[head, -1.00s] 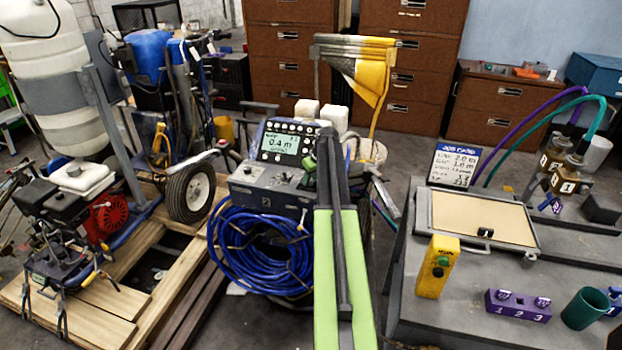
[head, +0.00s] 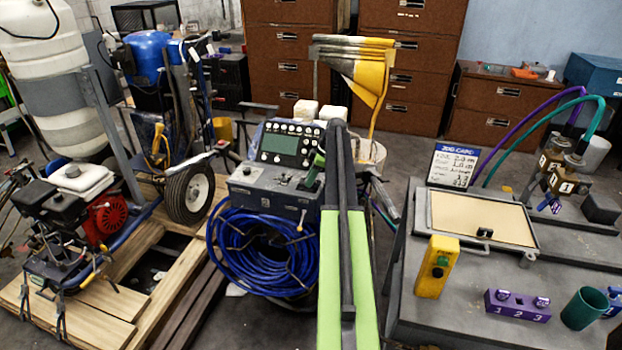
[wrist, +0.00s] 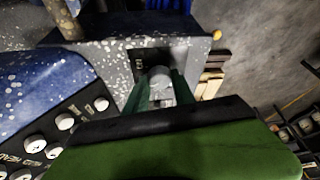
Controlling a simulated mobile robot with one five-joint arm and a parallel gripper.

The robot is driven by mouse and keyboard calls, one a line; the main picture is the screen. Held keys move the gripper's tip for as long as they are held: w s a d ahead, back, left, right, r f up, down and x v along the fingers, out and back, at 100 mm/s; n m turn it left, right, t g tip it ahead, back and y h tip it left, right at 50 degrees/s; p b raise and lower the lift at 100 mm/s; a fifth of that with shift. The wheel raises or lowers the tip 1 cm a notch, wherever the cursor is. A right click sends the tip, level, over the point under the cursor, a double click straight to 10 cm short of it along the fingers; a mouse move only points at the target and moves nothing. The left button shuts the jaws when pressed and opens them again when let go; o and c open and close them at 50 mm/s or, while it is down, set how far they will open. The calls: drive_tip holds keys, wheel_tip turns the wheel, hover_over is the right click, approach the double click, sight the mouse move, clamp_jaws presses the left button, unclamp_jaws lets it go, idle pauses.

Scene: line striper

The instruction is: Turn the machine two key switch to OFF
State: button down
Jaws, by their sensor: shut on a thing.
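The middle machine (head: 275,195) carries a grey control box with a panel of knobs and a display (head: 284,147), which is dark and blank. My gripper (head: 317,166) is at the right side of this box, partly hidden behind my arm. In the wrist view, the green fingers of my gripper (wrist: 160,88) are shut on a pale grey key switch (wrist: 160,76), which sits on a dark square plate (wrist: 147,58). Small marks on the plate are too blurred to read. The head view does not show the key itself.
A coiled blue hose (head: 262,250) hangs on the machine's front. Another machine with a red engine (head: 108,215) stands at the left on wooden planks. At the right, a grey bench (head: 410,300) holds a yellow switch box (head: 437,266) and a purple block (head: 517,305).

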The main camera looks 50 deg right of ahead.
drive_tip(key=shift+d+n+g, duration=0.2)
drive_tip(key=shift+n+g, duration=0.2)
drive_tip(key=shift+n, duration=0.7)
drive_tip(key=c, duration=1.1)
unclamp_jaws()
drive_tip(key=shift+o, duration=0.2)
drive_tip(key=p+v, duration=1.6)
drive_tip(key=v, duration=0.1)
drive_tip(key=shift+d, duration=0.35)
drive_tip(key=shift+r, duration=0.1)
